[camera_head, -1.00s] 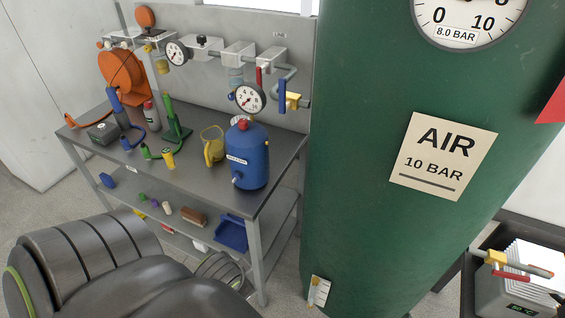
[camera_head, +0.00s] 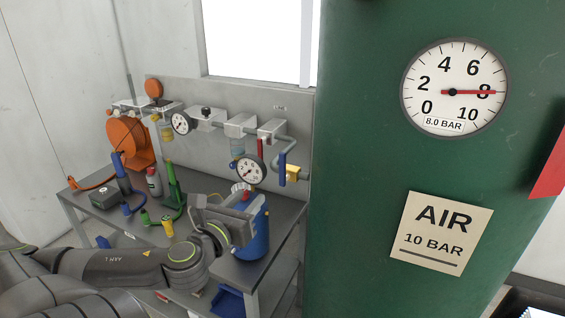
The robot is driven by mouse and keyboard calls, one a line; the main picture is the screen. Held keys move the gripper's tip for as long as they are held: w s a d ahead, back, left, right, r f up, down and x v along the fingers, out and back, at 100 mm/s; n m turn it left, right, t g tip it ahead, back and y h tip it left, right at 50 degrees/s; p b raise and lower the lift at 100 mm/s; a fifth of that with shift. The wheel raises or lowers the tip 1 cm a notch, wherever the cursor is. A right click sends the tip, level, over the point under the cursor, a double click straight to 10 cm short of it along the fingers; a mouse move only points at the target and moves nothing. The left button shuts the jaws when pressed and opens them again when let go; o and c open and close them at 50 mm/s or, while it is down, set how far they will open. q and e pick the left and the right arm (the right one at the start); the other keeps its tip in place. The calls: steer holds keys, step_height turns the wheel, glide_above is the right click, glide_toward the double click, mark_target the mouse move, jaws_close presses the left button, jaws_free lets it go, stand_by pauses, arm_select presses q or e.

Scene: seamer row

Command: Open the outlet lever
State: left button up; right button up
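A blue lever (camera_head: 282,168) hangs upright beside a yellow valve body (camera_head: 292,173) at the right end of the pipe run on the back panel. A red lever (camera_head: 260,149) hangs just left of it; no label shows which is the outlet lever. My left gripper (camera_head: 238,200) is in front of the blue tank (camera_head: 258,230), below and left of both levers and apart from them. It hides part of the tank. Its fingers are small and seen edge-on, so their opening is unclear. My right gripper is not in view.
A round gauge (camera_head: 250,170) hangs close left of the blue lever. The large green air tank (camera_head: 360,130) stands close on the right.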

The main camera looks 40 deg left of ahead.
mark_target(281, 163)
arm_select(q)
steer(key=shift+m, duration=0.5)
steer(key=x, duration=1.1)
steer(key=r+x, duration=0.1)
steer(key=x, duration=0.5)
steer(key=shift+w+d, duration=0.3)
steer(key=shift+w, duration=0.1)
jaws_close()
